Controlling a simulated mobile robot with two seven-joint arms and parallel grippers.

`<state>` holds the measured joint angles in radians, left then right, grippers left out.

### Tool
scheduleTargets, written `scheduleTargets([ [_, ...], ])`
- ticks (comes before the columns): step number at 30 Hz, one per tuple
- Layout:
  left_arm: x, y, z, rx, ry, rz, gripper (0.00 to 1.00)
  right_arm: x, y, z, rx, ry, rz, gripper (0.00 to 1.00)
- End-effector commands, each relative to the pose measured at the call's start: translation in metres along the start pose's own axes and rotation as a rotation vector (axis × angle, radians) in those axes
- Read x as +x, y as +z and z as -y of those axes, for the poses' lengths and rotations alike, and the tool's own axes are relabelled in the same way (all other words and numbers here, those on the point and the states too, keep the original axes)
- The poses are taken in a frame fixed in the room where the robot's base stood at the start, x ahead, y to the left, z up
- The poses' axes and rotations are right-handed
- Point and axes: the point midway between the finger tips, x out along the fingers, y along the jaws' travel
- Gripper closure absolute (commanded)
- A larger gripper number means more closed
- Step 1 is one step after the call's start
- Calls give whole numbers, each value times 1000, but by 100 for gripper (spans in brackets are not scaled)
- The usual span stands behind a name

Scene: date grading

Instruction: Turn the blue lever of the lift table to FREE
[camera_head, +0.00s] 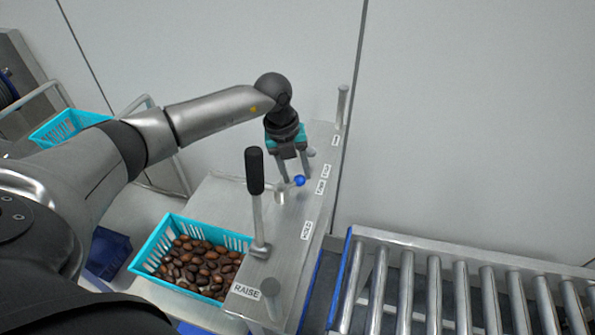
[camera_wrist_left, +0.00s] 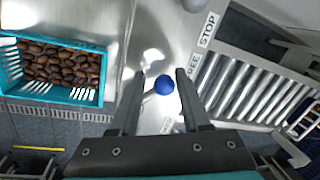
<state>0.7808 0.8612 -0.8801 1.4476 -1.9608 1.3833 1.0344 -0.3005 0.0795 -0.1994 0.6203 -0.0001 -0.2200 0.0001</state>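The blue lever shows as a small blue ball knob (camera_head: 299,181) on a short metal arm, on the grey top of the lift table's panel (camera_head: 283,235). The knob stands near the FREE label (camera_head: 320,187), with the HOLD label (camera_head: 306,230) nearer to me. My left gripper (camera_head: 296,180) points down at the knob. In the left wrist view the blue knob (camera_wrist_left: 164,86) lies between the two spread fingers (camera_wrist_left: 160,76), with a gap on the left and a narrower one on the right. My left gripper is open. My right gripper is not in view.
A tall black-handled lever (camera_head: 255,172) rises near the RAISE label (camera_head: 245,291), close to the left gripper. A turquoise crate (camera_head: 150,262) of dates stands to its left. A roller conveyor (camera_head: 440,241) runs at the right. A metal post (camera_head: 342,105) stands at the panel's far end.

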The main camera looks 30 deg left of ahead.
Motion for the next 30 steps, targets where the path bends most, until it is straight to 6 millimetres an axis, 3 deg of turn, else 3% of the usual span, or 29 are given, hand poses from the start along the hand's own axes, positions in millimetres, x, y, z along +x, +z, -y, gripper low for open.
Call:
scheduleTargets([
  [1, 0, 0, 0, 1, -1, -1, 46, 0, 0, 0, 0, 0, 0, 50],
  [7, 0, -1, 2, 3, -4, -3, 24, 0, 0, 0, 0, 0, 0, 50],
  [17, -5, -1, 3, 4, -6, -3, 24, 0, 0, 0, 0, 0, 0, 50],
  [23, -38, 0, 3, 5, -8, 1, 24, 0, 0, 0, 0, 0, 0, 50],
  [30, -97, 0, 2, 4, -8, 2, 24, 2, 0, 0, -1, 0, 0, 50],
])
